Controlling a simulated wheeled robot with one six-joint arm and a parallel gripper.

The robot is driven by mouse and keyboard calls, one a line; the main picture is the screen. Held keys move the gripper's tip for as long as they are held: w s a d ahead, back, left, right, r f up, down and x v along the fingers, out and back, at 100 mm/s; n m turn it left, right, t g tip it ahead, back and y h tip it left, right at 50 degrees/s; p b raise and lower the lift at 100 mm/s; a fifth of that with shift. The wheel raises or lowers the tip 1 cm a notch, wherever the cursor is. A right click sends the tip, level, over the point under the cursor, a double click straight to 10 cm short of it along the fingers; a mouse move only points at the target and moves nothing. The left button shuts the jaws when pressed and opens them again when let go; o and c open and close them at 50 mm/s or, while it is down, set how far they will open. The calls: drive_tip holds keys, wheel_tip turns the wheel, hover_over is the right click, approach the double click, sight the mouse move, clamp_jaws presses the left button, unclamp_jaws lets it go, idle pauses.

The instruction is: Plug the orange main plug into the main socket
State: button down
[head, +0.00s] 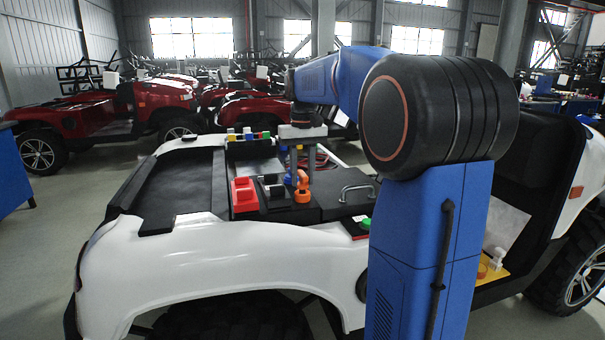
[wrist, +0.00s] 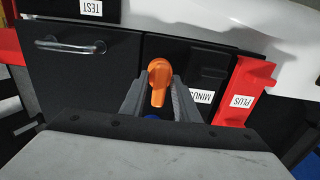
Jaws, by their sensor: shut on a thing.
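The orange main plug (wrist: 159,78) has a round head and a narrower handle. In the wrist view it lies between the two grey fingers of my gripper (wrist: 157,92), which is shut on it. In the head view the orange plug (head: 302,190) is at the top of the black battery box, below my gripper (head: 301,172), which points down. A small blue part (wrist: 152,117) shows between the fingers, near the palm. I cannot make out the main socket, or whether the plug touches or sits in it.
A red PLUS terminal (wrist: 240,90) and a black MINUS terminal (wrist: 208,70) stand beside the plug. A metal handle (head: 356,191) is on the black lid to the right. Coloured blocks (head: 248,134) stand behind. The white vehicle body (head: 200,270) surrounds the bay.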

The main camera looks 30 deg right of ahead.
drive_tip(key=shift+f, duration=0.7)
drive_tip(key=c, duration=1.3)
unclamp_jaws()
wheel_tip(320, 180, up, 17)
drive_tip(key=shift+r, duration=0.2)
